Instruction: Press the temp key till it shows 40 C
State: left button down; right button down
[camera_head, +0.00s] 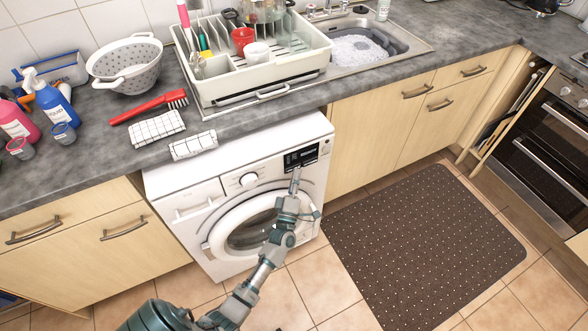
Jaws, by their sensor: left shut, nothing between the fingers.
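The white washing machine (215,184) stands under the counter, with a round door below and a dial (248,179) on its front panel. Its dark display panel (301,157) is at the panel's right; the small marks on it are too small to read. The temp key cannot be told apart. My left gripper (296,174) is shut and empty, with its tip at the lower edge of the display panel. Whether it touches the panel cannot be told. My left arm covers part of the door. My right gripper is not in view.
A dark dotted mat (425,245) lies on the tiled floor at the right. On the counter are a dish rack (262,84), a colander (125,65), a red brush (150,106), folded checked cloths (157,128) and bottles. A sink (405,42) with foam is behind. An oven (548,140) stands at far right.

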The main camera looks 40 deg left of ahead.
pick_arm(q)
jog(key=shift+s+d, duration=0.3)
jog(key=shift+d, duration=0.35)
jog(key=shift+d, duration=0.1)
jog(key=d, duration=0.1)
jog(key=s+d+p, duration=0.1)
jog(key=d, duration=0.1)
jog(key=s+d, duration=0.1)
jog(key=shift+d+p, duration=0.25)
jog(key=shift+p, duration=0.1)
dwell(0.5)
